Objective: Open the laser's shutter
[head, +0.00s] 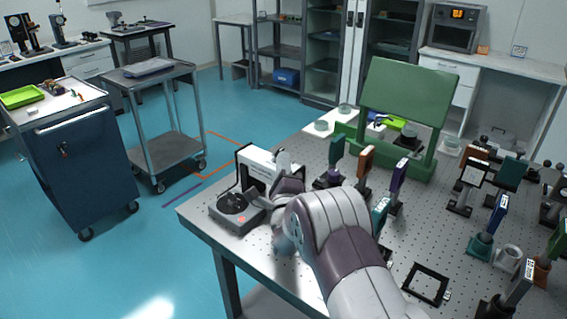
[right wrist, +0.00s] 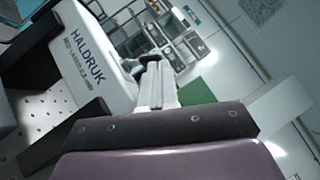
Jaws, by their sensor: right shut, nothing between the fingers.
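The laser (head: 256,166) is a white box with dark ends near the left corner of the perforated optical table. It also fills the left of the right wrist view (right wrist: 95,62), tilted, with "HALDRUK" lettering on its side. My right gripper (head: 284,160) is at the laser's right end in the head view, its fingers partly hidden by my wrist. In the right wrist view the fingers (right wrist: 156,80) are together and empty, just right of the laser's side. A dark shape shows by the fingertips. I cannot make out the shutter or its state. My left gripper is not in view.
A grey unit with a black round top (head: 236,207) sits in front of the laser. Several optic mounts stand to the right, including one with a purple plate (head: 398,174). A green panel (head: 408,100) stands behind. A black square frame (head: 427,284) lies at the front right.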

